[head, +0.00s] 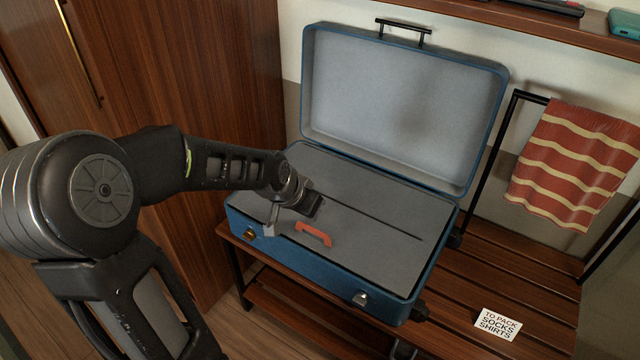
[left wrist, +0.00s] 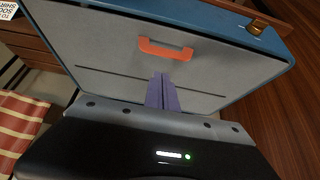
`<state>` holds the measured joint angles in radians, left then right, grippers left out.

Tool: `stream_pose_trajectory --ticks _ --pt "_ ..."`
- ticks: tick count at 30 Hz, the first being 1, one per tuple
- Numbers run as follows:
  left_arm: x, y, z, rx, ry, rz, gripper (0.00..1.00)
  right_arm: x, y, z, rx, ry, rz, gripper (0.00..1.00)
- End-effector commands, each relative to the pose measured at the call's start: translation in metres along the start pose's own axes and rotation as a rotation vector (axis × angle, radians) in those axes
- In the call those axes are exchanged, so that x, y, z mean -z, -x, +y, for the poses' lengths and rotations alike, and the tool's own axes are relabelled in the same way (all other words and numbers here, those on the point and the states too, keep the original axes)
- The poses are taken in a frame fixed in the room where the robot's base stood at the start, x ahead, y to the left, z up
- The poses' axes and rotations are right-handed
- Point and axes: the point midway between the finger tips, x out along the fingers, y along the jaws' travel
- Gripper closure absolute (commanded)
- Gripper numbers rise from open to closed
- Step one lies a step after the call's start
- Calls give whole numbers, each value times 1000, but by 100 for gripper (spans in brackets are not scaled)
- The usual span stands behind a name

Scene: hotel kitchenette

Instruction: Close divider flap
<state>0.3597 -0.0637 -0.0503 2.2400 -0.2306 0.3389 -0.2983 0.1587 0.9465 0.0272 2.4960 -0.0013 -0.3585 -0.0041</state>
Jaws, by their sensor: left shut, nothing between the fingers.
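The grey divider flap (head: 375,260) lies flat across the base of the open blue suitcase (head: 330,290), about level with its rim. Its orange handle (head: 313,233) is near the front edge and also shows in the left wrist view (left wrist: 165,48). My left gripper (head: 312,206) is over the flap, on the lid side of the handle. In the left wrist view its purple fingers (left wrist: 161,84) are shut and empty, apart from the handle in the picture. Whether they touch the flap I cannot tell. What lies under the flap is hidden. My right gripper is not in view.
The suitcase lid (head: 400,110) stands open at the back. The case rests on a slatted wooden rack (head: 515,275) with a card (head: 497,323) reading socks and shirts. A striped towel (head: 570,165) hangs at right. A wooden cabinet (head: 190,90) stands at left.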

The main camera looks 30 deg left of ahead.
Motion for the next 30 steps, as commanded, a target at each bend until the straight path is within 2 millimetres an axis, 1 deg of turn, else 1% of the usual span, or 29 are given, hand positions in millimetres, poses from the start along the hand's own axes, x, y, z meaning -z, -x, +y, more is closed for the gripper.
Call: stream_pose_trajectory --ticks 1,6,9,14,30 --pt "-12 -15 0 -1 0 -2 100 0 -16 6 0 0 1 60" --pt "-29 -34 0 0 -1 -1 100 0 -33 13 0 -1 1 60" --pt "-35 -41 0 -1 -1 -2 100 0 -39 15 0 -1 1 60" --pt "-40 -45 0 -1 -1 -4 100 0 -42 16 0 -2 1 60" --pt "-45 -47 2 -5 0 -16 100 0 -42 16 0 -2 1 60"
